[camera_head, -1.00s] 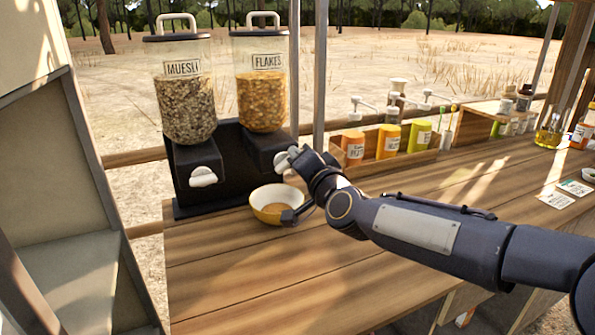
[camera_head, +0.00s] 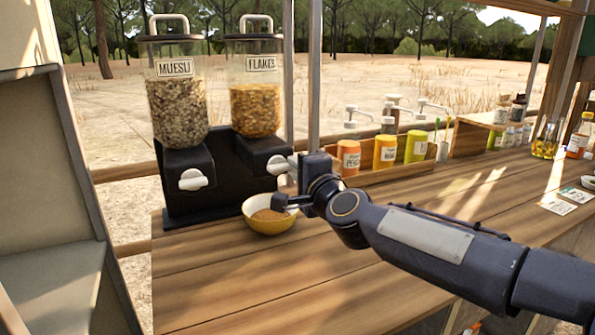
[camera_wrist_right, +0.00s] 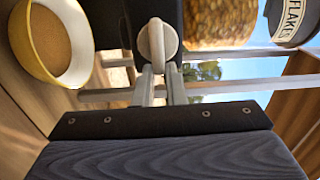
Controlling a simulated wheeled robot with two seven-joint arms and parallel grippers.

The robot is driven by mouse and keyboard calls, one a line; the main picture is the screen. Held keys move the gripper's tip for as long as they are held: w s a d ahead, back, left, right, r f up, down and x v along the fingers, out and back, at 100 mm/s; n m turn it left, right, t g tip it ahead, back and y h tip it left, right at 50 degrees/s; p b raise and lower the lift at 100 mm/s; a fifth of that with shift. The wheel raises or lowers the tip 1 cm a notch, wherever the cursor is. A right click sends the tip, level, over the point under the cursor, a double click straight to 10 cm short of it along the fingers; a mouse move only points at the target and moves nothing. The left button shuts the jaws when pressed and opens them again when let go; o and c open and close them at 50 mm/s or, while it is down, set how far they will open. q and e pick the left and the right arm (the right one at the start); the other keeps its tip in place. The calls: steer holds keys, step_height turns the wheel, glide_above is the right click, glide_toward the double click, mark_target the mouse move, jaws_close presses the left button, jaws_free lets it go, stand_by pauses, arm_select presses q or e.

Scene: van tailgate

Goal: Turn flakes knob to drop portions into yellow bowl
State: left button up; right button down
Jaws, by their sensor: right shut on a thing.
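The flakes dispenser (camera_head: 255,100) stands on the black base, its clear canister partly full of flakes. Its white knob (camera_head: 279,165) is on the front; in the right wrist view the knob (camera_wrist_right: 158,40) lies at the fingertips. My right gripper (camera_wrist_right: 160,70) is shut on the knob, its two fingers close together around the knob's lower part. The yellow bowl (camera_head: 270,226), white inside, sits on the counter below the flakes outlet, with brown contents. It also shows in the right wrist view (camera_wrist_right: 85,45). My left gripper is not in view.
The muesli dispenser (camera_head: 178,100) with its own white knob (camera_head: 193,180) stands left of the flakes. A wooden rack with orange, yellow and green bottles (camera_head: 385,152) stands right, behind my arm. The front of the wooden counter (camera_head: 260,290) is clear.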

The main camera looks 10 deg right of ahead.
steer(key=shift+s+a+f, duration=0.1)
steer(key=shift+a+f, duration=0.1)
steer(key=shift+a, duration=0.3)
steer(key=c, duration=1.5)
jaws_free()
steer(key=shift+c, duration=0.2)
steer(key=shift+o, duration=0.3)
steer(key=shift+a, duration=0.1)
steer(key=shift+r, duration=0.1)
steer(key=shift+d, duration=0.3)
steer(key=s+d, duration=0.1)
steer(key=s, duration=0.6)
steer(key=shift+s+d, duration=0.25)
